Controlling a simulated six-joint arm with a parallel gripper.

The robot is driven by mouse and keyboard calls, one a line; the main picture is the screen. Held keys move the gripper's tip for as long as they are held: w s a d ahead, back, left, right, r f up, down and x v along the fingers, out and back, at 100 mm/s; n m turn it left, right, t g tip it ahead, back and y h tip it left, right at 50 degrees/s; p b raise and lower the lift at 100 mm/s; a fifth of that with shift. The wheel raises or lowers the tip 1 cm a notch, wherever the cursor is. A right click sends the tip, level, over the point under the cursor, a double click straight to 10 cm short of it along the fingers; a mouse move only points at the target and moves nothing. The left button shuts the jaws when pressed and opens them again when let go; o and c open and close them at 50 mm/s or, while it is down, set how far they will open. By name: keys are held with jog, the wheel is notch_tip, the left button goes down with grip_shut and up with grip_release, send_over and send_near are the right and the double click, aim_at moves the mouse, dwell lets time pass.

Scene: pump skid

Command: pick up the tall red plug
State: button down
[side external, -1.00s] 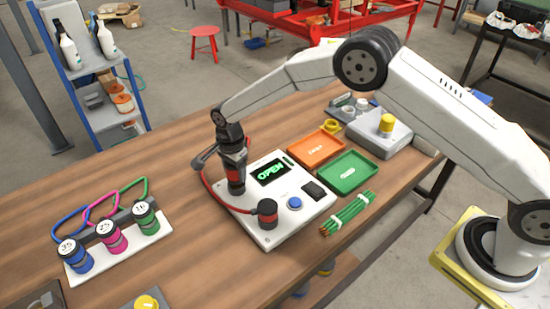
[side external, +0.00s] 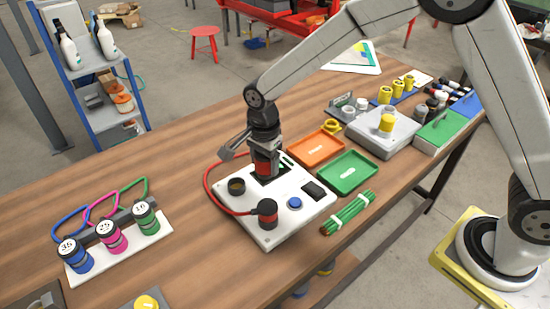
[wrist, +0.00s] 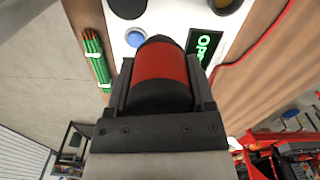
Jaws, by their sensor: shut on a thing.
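The tall red plug (side external: 265,169) has a red band between black ends. My gripper (side external: 266,160) is shut on it and holds it over the back part of the white box (side external: 250,228). In the wrist view the plug (wrist: 162,75) lies between the two jaws (wrist: 161,95). A dark round socket (side external: 237,187) on the box stands open and empty. The display (wrist: 207,45) is partly hidden and shows green letters. A red cable (side external: 207,190) loops left of the box; where its upper end joins is unclear.
An orange tray (side external: 316,148) and a green tray (side external: 347,172) lie right of the box. Green rods (side external: 347,213) lie in front of them. Blue, pink and green cylinders (side external: 106,237) stand on a white base at left. The wood between is clear.

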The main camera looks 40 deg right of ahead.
jog(key=shift+s+d+r, duration=0.15)
jog(key=shift+s+r, duration=0.15)
jog(key=shift+s, duration=0.3)
jog(key=shift+s+d+r, duration=0.15)
jog(key=shift+s+r, duration=0.1)
jog(key=shift+s, duration=0.35)
jog(key=shift+s+d+r, duration=0.15)
jog(key=shift+s+r, duration=0.15)
jog(key=shift+s, duration=0.3)
jog(key=w+d+f, duration=0.4)
jog(key=w+d, duration=0.2)
jog(key=d, duration=0.5)
jog(key=w+d+f, duration=0.4)
jog(key=w+d, duration=0.3)
jog(key=d, duration=0.4)
jog(key=shift+w+d, duration=0.2)
jog(key=shift+f, duration=0.25)
jog(key=shift+f, duration=3.2)
jog(key=shift+f, duration=0.55)
